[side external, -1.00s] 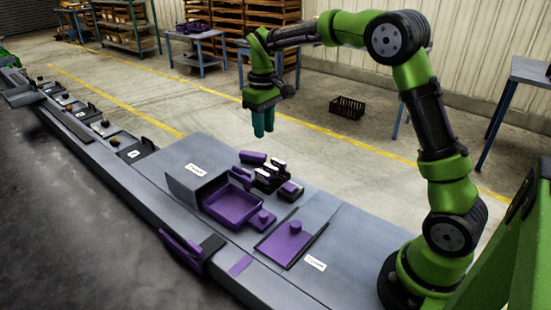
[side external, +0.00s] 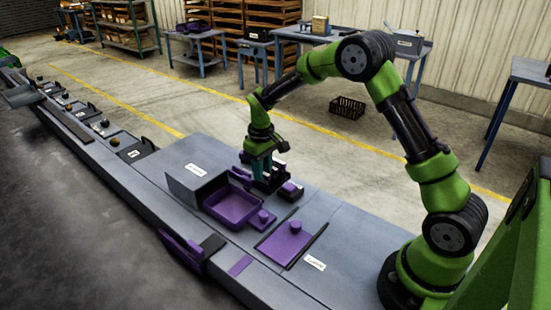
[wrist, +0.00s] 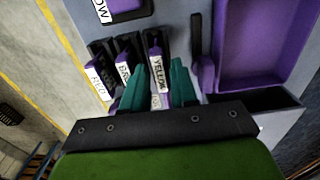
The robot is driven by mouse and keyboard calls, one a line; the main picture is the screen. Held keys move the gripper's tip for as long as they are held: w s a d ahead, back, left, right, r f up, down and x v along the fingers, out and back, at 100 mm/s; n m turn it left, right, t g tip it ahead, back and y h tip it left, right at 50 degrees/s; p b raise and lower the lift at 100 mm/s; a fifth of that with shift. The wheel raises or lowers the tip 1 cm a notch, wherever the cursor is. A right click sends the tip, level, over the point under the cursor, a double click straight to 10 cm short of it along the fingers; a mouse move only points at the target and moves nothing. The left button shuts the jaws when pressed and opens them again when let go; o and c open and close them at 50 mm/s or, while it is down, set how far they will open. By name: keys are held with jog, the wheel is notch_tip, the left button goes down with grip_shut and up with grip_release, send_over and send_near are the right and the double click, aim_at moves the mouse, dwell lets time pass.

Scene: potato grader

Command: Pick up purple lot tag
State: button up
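Several purple lot tags with white word labels stand in a dark slotted rack (side external: 268,187) on the grey bench. In the wrist view, the tag labelled YELLOW (wrist: 156,65) is between the two teal fingers of my gripper (wrist: 158,82). Another tag (wrist: 123,70) stands just left of it, and one more (wrist: 98,78) is farther left; their words are hard to read. My gripper (side external: 264,168) is low over the rack, pointing down, with its fingers apart. Whether either finger touches the YELLOW tag cannot be told. The fingers partly hide the rack in the side view.
A purple knobbed block (side external: 262,219) and a purple plate with a knob (side external: 284,246) lie nearer. A small dark-and-purple piece (side external: 291,190) stands right of the rack. The right bench surface is mostly clear.

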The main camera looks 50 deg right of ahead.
jog(key=shift+f, duration=0.1)
jog(key=shift+c, duration=0.4)
grip_shut()
jog(key=shift+r, duration=0.7)
notch_tip(320, 180, up, 3)
jog(key=shift+f, duration=0.2)
jog(key=s+a+r, duration=0.1)
jog(key=s+a, duration=0.1)
jog(key=s, duration=1.3)
jog(key=shift+w+d+f, duration=0.2)
jog(key=shift+w+f, duration=0.15)
jog(key=shift+w, duration=3.65)
jog(key=shift+w+d+f, duration=0.2)
jog(key=shift+w+f, duration=0.1)
jog(key=shift+w, duration=3.7)
jog(key=shift+w+d+f, duration=0.2)
jog(key=shift+w+f, duration=0.15)
jog(key=shift+w, duration=3.65)
